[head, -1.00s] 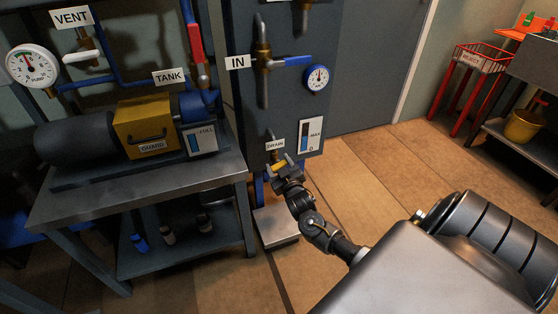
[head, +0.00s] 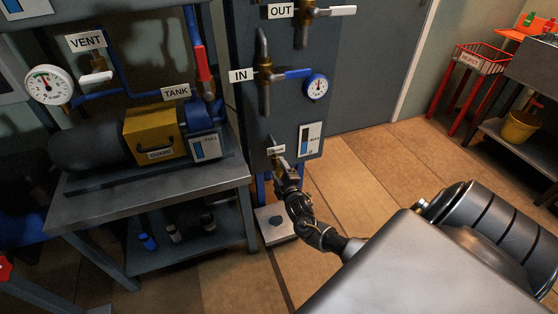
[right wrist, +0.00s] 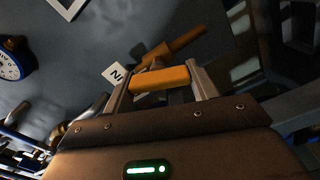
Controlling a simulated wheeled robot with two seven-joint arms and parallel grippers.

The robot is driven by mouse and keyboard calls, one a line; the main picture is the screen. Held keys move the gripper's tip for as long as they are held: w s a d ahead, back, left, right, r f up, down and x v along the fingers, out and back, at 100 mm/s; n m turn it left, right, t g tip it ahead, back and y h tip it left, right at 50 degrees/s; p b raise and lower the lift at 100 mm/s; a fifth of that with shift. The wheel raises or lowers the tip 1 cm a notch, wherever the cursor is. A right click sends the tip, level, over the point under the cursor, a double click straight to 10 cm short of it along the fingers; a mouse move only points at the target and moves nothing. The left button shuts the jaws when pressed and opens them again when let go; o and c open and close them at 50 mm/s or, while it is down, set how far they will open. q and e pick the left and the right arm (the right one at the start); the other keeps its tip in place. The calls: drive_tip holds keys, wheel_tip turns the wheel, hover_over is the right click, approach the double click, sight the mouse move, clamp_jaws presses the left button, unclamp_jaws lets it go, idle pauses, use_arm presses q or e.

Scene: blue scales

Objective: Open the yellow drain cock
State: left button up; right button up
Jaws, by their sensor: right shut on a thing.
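The yellow drain cock's handle (right wrist: 160,78) lies crosswise between the two fingers of my right gripper (right wrist: 158,88) in the right wrist view. Its brass-coloured body (right wrist: 170,48) shows just behind, against the dark panel. In the head view, my right gripper (head: 283,170) is at the cock, just under the small drain label (head: 277,150) low on the panel. It is shut on the handle and hides most of it there. My left gripper is not in view.
Above are the IN valve with a blue lever (head: 294,74), a small blue gauge (head: 317,87) and a level indicator (head: 309,139). A metal bench (head: 150,190) with the pump stands left. Floor to the right is open.

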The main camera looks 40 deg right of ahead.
drive_tip(key=shift+n+p, duration=0.55)
drive_tip(key=shift+n, duration=0.65)
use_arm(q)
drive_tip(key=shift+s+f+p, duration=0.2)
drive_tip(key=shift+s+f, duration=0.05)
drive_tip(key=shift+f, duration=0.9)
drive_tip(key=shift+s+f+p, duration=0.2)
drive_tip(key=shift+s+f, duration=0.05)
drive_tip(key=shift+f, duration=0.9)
use_arm(e)
drive_tip(key=shift+f+n, duration=0.1)
drive_tip(key=shift+n, duration=1)
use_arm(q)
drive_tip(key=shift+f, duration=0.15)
use_arm(e)
drive_tip(key=o, duration=1)
drive_tip(key=shift+s+a, duration=0.15)
drive_tip(key=shift+s, duration=0.1)
use_arm(q)
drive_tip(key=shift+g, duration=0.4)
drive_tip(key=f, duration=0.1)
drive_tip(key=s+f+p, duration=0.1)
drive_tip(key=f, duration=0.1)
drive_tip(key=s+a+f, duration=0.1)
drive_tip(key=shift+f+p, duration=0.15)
drive_tip(key=shift+p, duration=0.25)
use_arm(e)
drive_tip(key=v, duration=1)
